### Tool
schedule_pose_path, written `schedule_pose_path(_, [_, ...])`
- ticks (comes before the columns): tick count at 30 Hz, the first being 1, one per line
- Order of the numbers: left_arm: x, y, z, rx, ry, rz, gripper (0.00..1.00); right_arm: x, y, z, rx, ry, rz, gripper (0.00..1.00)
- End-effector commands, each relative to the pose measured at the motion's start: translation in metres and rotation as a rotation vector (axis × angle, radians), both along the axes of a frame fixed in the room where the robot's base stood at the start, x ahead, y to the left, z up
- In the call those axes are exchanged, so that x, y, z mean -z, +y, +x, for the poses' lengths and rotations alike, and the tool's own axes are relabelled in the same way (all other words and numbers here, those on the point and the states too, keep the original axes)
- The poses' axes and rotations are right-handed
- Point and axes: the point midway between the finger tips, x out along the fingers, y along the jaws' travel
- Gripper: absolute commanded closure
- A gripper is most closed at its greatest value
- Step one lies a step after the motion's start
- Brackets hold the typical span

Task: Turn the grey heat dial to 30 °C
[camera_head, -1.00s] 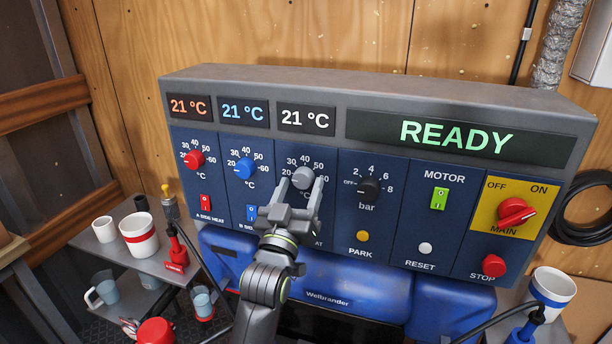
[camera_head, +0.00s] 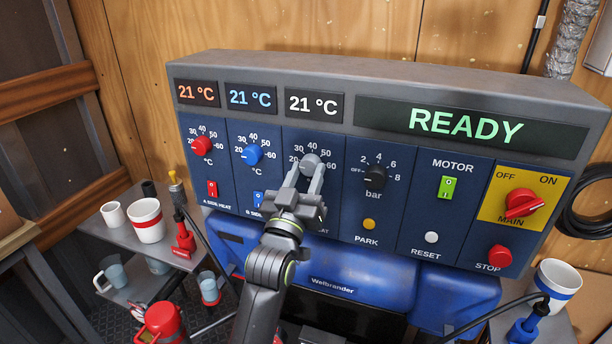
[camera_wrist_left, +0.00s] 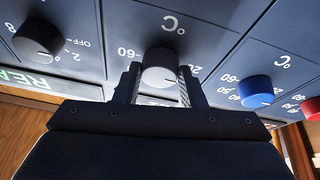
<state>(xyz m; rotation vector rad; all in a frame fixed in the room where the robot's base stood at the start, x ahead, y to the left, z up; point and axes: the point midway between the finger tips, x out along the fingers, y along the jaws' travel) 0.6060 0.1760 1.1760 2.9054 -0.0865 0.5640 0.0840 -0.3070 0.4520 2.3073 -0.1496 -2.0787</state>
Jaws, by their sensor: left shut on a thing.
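The grey heat dial (camera_head: 311,163) is the third dial from the left on the dark blue panel, with a scale of 20 to 60 around it. The white display (camera_head: 314,105) above it reads 21 °C. My left gripper (camera_head: 309,172) is shut on the dial, one finger on each side. The left wrist view also shows the grey dial (camera_wrist_left: 160,68) between the two fingers. My right gripper is not in view.
The red dial (camera_head: 201,146) and blue dial (camera_head: 253,154) sit left of the grey one. The black bar dial (camera_head: 374,177) is close on its right. A READY display (camera_head: 466,124) and the red main switch (camera_head: 521,203) are further right. A side shelf with cups (camera_head: 147,221) stands at left.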

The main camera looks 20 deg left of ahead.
Motion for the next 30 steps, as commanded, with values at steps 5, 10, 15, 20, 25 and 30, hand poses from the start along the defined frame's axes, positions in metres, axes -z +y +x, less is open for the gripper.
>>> schedule_pose_path(5, [0.001, 0.001, 0.0, 0.001, -0.004, 0.083, 0.86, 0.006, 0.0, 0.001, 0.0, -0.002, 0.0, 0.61])
schedule_pose_path(10, [0.003, 0.002, 0.0, 0.001, -0.01, 0.215, 0.86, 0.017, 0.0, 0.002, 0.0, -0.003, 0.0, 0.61])
schedule_pose_path(15, [0.002, 0.004, 0.0, 0.0, -0.016, 0.362, 0.86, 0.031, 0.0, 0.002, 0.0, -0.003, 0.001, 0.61])
schedule_pose_path(20, [0.001, 0.004, 0.0, 0.0, -0.02, 0.491, 0.86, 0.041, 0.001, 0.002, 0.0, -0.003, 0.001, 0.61])
schedule_pose_path(25, [0.0, 0.005, 0.0, 0.0, -0.023, 0.606, 0.86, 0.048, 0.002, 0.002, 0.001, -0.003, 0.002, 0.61])
schedule_pose_path(30, [-0.001, 0.006, 0.001, 0.001, -0.024, 0.688, 0.86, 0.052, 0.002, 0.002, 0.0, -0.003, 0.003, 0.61])
